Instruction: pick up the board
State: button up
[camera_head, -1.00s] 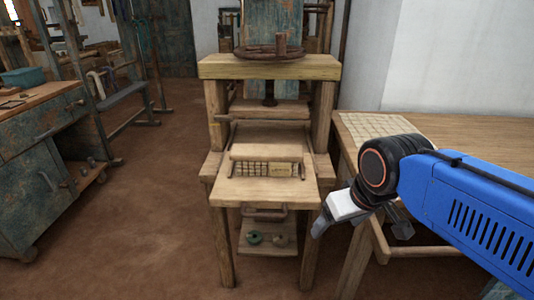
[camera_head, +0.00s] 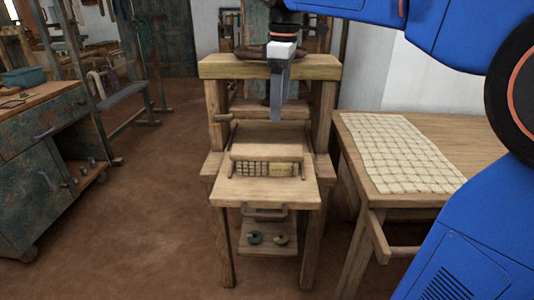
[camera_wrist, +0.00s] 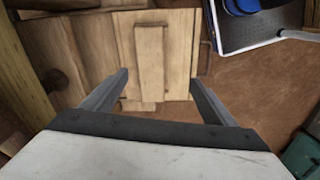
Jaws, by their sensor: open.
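A pale wooden board (camera_head: 264,192) lies flat at the front of the wooden press stand, with a raised wooden bar (camera_head: 266,152) along its back. Between them is a strip with a dark grid (camera_head: 251,169) and a cream patch. The pictures do not settle whether this is the task's board. My gripper (camera_head: 276,118) points down above the press bed, behind and above the board, apart from it and empty. In the wrist view my gripper (camera_wrist: 159,76) has its two fingers spread, with a pale wooden panel (camera_wrist: 178,45) and its raised bar (camera_wrist: 150,62) beyond them.
The press's top beam (camera_head: 225,68) and side posts (camera_head: 325,112) stand close around my gripper. A table (camera_head: 355,135) at right carries a gridded sheet (camera_head: 400,150). A small shelf (camera_head: 266,240) holds two ring-like items. A green cabinet (camera_head: 40,165) stands left; floor between is clear.

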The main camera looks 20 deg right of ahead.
jog(key=r+n, duration=0.2)
send_over(267, 150)
jog(key=shift+g, duration=0.3)
jog(key=f, duration=1.2)
jog(key=shift+s+d+f, duration=0.1)
jog(key=shift+s+f, duration=0.05)
jog(key=shift+s, duration=0.05)
jog(key=shift+w+f, duration=0.15)
jog(key=shift+f, duration=1.15)
jog(key=shift+w+f, duration=0.1)
jog(key=shift+f, duration=1.15)
jog(key=shift+c, duration=0.6)
jog(key=c, duration=1.2)
jog(key=shift+o, duration=0.2)
notch_tip(267, 150, up, 10)
